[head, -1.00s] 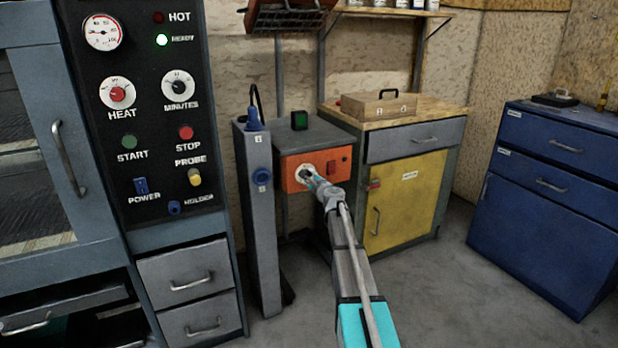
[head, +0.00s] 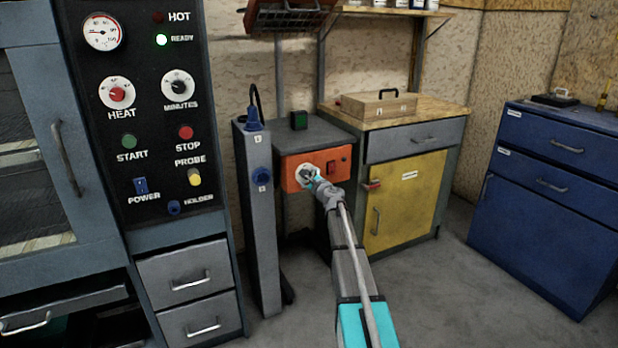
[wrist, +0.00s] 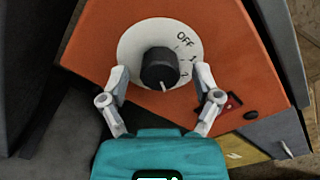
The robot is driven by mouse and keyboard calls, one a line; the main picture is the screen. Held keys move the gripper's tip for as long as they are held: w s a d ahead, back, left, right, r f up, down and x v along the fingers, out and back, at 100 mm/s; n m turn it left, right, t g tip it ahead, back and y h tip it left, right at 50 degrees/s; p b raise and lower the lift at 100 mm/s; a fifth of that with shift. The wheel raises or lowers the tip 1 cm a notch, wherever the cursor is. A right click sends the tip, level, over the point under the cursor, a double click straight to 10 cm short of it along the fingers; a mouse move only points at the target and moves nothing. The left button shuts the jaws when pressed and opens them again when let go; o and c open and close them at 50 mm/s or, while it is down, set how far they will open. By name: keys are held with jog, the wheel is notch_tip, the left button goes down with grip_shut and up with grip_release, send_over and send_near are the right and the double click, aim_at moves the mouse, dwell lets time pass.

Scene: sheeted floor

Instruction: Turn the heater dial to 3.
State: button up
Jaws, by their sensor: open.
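The heater dial (head: 301,172) is a black knob on a white disc on the orange heater front (head: 335,157). In the wrist view the knob (wrist: 159,66) is near the picture's centre, and OFF, 1 and 2 show on the disc's right side. The knob's white pointer line points down, past the 2; no 3 is readable. My gripper (wrist: 161,76) is open, with one finger on each side of the knob and a gap to it on both sides. In the head view my gripper (head: 312,180) partly covers the dial.
A red switch (wrist: 234,100) sits right of the dial on the heater front. A grey post (head: 260,215) stands left of the heater. A yellow-door cabinet (head: 405,200) stands to its right. The floor in front is clear.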

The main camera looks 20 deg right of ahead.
jog(key=shift+s, duration=0.1)
jog(key=s, duration=1.1)
jog(key=shift+s+d, duration=0.2)
jog(key=shift+s, duration=0.2)
jog(key=s+a+f+n+g+y, duration=0.25)
jog(key=a+n, duration=0.25)
jog(key=a, duration=0.3)
jog(key=s+a+f+n+g+y, duration=0.1)
jog(key=s+a+f+n+g, duration=0.25)
jog(key=a+n, duration=0.35)
jog(key=s+a+f+n+g+y, duration=0.2)
jog(key=s+a+f+n+g, duration=0.15)
jog(key=a, duration=0.45)
jog(key=s+a+f+n+g+h, duration=0.2)
jog(key=s+f+n+g, duration=0.15)
jog(key=s, duration=0.35)
jog(key=s+a+f+n+g+h+p, duration=0.1)
jog(key=s+f+n+g+h, duration=0.1)
jog(key=s+n, duration=0.3)
jog(key=s+a+f+n+g+h, duration=0.2)
jog(key=s+g, duration=0.1)
jog(key=s, duration=0.5)
notch_tip(320, 180, up, 37)
jog(key=p, duration=3.7)
jog(key=shift+w+d, duration=0.15)
jog(key=shift+d, duration=0.05)
